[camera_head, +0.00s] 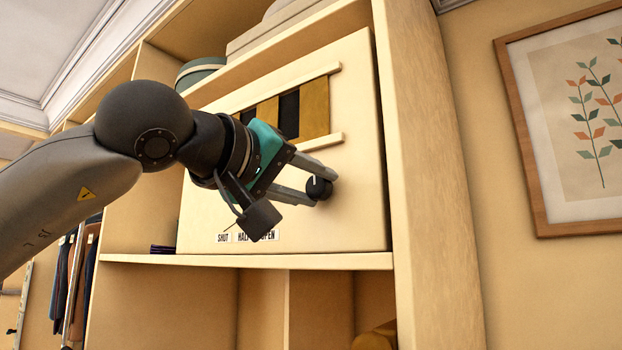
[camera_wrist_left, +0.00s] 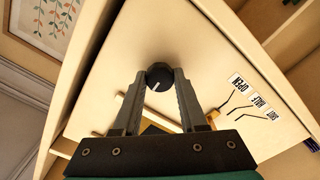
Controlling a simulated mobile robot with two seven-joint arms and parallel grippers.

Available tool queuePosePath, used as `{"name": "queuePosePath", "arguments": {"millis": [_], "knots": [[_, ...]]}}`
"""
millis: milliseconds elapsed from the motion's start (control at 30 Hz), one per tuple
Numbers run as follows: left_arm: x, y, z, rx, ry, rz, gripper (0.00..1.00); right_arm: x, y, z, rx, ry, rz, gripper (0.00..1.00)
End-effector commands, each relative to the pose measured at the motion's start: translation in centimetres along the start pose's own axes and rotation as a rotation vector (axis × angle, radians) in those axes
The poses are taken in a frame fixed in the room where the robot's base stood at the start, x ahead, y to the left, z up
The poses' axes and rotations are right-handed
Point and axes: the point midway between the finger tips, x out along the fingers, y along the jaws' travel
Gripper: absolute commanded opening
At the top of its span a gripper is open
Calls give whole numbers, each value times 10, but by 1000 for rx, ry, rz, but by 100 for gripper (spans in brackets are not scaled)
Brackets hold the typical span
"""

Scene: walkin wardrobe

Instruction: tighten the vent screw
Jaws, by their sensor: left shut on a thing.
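The vent screw shows as a round black knob (camera_head: 319,188) with a white line on its face, on the right part of the cream vent panel (camera_head: 355,120). It also shows in the left wrist view (camera_wrist_left: 159,76). My left gripper (camera_head: 316,184) is shut on the knob, one finger on each side of it. The vent's slats (camera_head: 314,107), yellow with dark gaps between them, sit between two cream rails, partly hidden by my gripper. My right gripper is not in view.
Labels (camera_head: 258,236) reading SHUT, HALF and OPEN sit low on the panel, partly covered in the head view; they show clearer in the left wrist view (camera_wrist_left: 257,100). A shelf edge (camera_head: 250,261) runs below. A thick upright (camera_head: 430,170) stands right of the panel.

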Motion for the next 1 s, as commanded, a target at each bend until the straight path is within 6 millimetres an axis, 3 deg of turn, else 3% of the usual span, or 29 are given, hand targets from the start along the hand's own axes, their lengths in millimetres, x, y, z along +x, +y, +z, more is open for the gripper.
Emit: {"name": "queuePosePath", "arguments": {"millis": [700, 733, 1000], "knots": [[0, -1, 2, 78, -3, -3, 0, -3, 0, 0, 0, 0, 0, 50], [0, -1, 2, 78, -3, -3, 44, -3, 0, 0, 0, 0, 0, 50], [0, 0, 1, 76, -2, -2, 72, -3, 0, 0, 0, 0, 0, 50]]}}
